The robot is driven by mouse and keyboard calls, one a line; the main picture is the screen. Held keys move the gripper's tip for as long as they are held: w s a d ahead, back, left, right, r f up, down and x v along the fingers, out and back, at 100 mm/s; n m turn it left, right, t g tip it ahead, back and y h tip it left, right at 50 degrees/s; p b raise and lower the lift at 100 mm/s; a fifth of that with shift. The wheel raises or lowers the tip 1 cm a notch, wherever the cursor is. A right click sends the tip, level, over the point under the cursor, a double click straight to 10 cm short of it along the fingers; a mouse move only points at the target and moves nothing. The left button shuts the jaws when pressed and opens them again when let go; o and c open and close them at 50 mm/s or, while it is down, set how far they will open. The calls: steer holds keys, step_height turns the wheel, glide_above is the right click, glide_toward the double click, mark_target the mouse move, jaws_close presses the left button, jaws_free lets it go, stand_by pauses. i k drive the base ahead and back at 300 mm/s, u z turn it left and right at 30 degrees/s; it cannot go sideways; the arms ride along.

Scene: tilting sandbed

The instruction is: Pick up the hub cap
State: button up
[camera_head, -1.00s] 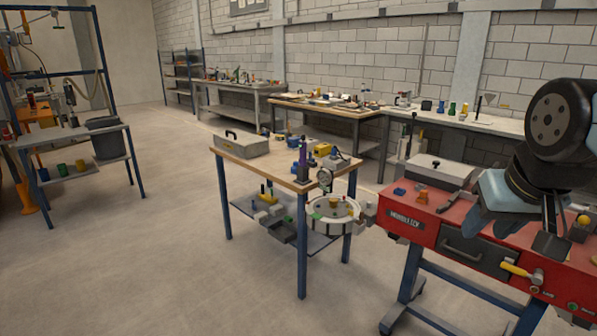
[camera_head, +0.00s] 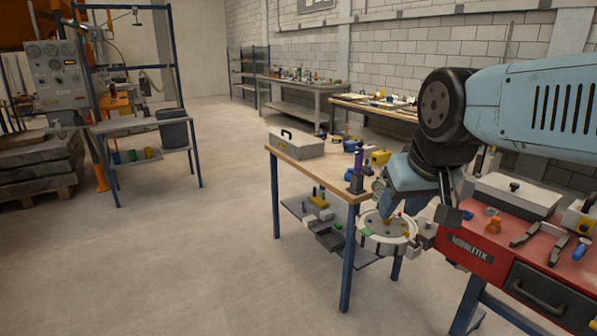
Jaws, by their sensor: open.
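My gripper (camera_head: 450,210) hangs at the end of my pale blue arm, on the right of the head view, in front of the gap between the wooden-topped table and the red workbench. Its jaws are open, with nothing seen between them. A round, pale-rimmed tray (camera_head: 385,240) is at the table's right end, just left of and below my gripper. Several small coloured pieces lie in it, partly hidden by my wrist. I cannot make out which piece, if any, is the hub cap.
The wooden-topped table (camera_head: 300,160) carries a grey case (camera_head: 297,143) and tools. The red workbench (camera_head: 470,250) at the right holds a lidded box (camera_head: 515,195) and hand tools. A grey side table (camera_head: 125,123) stands at the left. The floor at left and centre is clear.

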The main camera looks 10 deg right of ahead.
mark_target(347, 177)
steer(key=u, duration=0.2)
steer(key=i, duration=2)
steer(key=z, duration=0.8)
steer(key=k, duration=0.8)
steer(key=z, duration=0.2)
steer(key=i, duration=0.8)
steer(key=u, duration=0.1)
